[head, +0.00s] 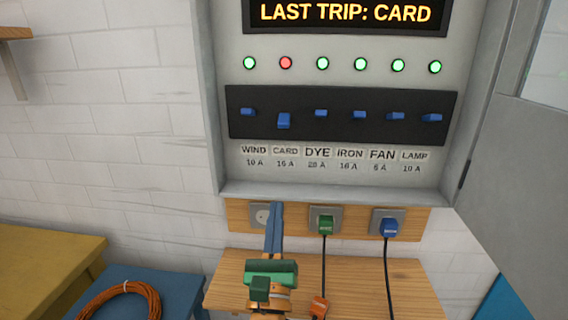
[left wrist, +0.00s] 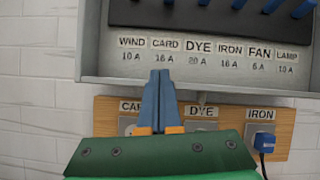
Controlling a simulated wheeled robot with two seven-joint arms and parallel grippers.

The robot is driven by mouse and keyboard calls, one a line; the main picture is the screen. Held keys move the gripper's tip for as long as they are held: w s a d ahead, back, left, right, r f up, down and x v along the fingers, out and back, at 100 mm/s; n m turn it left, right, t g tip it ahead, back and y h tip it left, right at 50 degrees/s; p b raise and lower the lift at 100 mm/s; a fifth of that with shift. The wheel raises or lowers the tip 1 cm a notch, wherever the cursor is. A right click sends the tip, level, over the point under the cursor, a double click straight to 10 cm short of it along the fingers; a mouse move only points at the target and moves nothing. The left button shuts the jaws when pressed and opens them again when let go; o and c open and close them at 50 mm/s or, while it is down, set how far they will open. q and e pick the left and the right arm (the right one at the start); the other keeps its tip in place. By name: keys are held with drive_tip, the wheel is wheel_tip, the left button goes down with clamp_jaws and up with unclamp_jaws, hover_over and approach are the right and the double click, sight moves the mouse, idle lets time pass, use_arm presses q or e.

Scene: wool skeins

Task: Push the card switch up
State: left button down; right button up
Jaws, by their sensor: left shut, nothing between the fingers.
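The card switch (head: 284,121) is a blue lever on the black panel (head: 340,133). It hangs lower than the other levers, and the light (head: 285,63) above it is red. The label below it reads CARD 16 A. My left gripper (head: 274,208) is shut and empty, with its blue fingers pointing up in front of the socket board, below the switch and apart from it. In the left wrist view the shut fingertips (left wrist: 160,75) show just below the CARD label (left wrist: 166,44). The card lever is not clearly visible there. My right gripper is not in view.
The other blue levers, such as the wind switch (head: 248,112), sit level under green lights. The cabinet door (head: 515,150) stands open at right. Below, a green plug (head: 325,225) and a blue plug (head: 388,228) sit in sockets above a wooden shelf (head: 410,285).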

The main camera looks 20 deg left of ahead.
sight(286, 140)
use_arm(q)
drive_tip(key=shift+s+d+r+m+t+h, duration=0.15)
drive_tip(key=shift+d+r+m+t, duration=0.15)
drive_tip(key=shift+r+m, duration=0.3)
drive_tip(key=shift+s+d+r+m+t+h, duration=0.15)
drive_tip(key=shift+d+r+m+t, duration=0.15)
drive_tip(key=shift+r+m, duration=0.3)
drive_tip(key=shift+a, duration=0.1)
drive_tip(key=p+x, duration=0.2)
drive_tip(key=x, duration=0.3)
drive_tip(key=p+x, duration=0.2)
drive_tip(key=x, duration=0.3)
drive_tip(key=shift+w+r, duration=0.1)
drive_tip(key=shift+r, duration=0.35)
drive_tip(key=r+p, duration=0.1)
drive_tip(key=s+r+p, duration=0.1)
drive_tip(key=shift+s+d+r+p, duration=0.2)
drive_tip(key=shift+s+r+p, duration=0.05)
drive_tip(key=shift+r+p, duration=0.15)
drive_tip(key=shift+w, duration=0.1)
